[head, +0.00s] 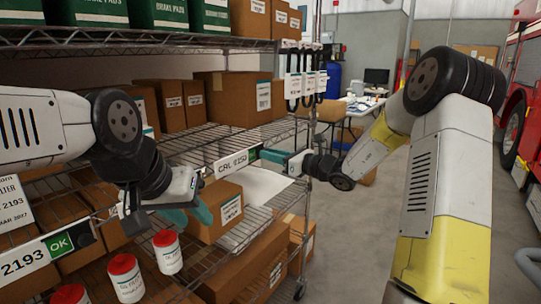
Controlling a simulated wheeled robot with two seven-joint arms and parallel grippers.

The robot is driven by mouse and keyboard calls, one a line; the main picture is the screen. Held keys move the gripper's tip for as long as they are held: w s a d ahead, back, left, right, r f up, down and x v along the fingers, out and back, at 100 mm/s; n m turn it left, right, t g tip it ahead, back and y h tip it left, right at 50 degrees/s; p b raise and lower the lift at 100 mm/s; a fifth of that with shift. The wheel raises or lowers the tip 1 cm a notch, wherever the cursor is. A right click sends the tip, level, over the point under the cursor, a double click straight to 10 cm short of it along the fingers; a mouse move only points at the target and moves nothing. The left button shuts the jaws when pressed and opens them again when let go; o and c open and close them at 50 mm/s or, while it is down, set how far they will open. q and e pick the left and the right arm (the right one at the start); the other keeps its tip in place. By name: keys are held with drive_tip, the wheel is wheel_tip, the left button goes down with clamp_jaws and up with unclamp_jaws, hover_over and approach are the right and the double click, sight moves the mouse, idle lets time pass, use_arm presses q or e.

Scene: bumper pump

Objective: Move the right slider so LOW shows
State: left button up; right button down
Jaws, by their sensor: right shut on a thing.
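The right label holder (232,163) reads "CRL 8250" and sits on the shelf's front edge, mid picture. A small green patch (254,154) shows at its right end; I cannot read a word on it. My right gripper (272,156), with teal fingertips, reaches in from the right and is shut on the right slider at that end. The fingers hide most of the slider. My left gripper (190,213) is open and empty, in front of a cardboard box at the lower left. The left label holder (28,262) reads "2193", with a green "OK" (60,243) showing.
White bottles with red caps (167,252) stand on the lower shelf, below my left gripper. Cardboard boxes (240,98) fill the wire rack. Hanging scanner-like items (307,82) are on the rack post. The aisle floor at right is open, beside a red vehicle (517,90).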

sight(251, 155)
idle(0.8)
drive_tip(key=shift+s+a, duration=0.6)
drive_tip(key=shift+s, duration=0.2)
drive_tip(key=shift+s+a, duration=0.55)
drive_tip(key=shift+s, duration=0.25)
drive_tip(key=c, duration=1.3)
unclamp_jaws()
drive_tip(key=shift+s, duration=0.1)
drive_tip(key=shift+s+d, duration=0.15)
drive_tip(key=shift+d, duration=0.2)
drive_tip(key=v, duration=0.7)
drive_tip(key=shift+s+a, duration=0.1)
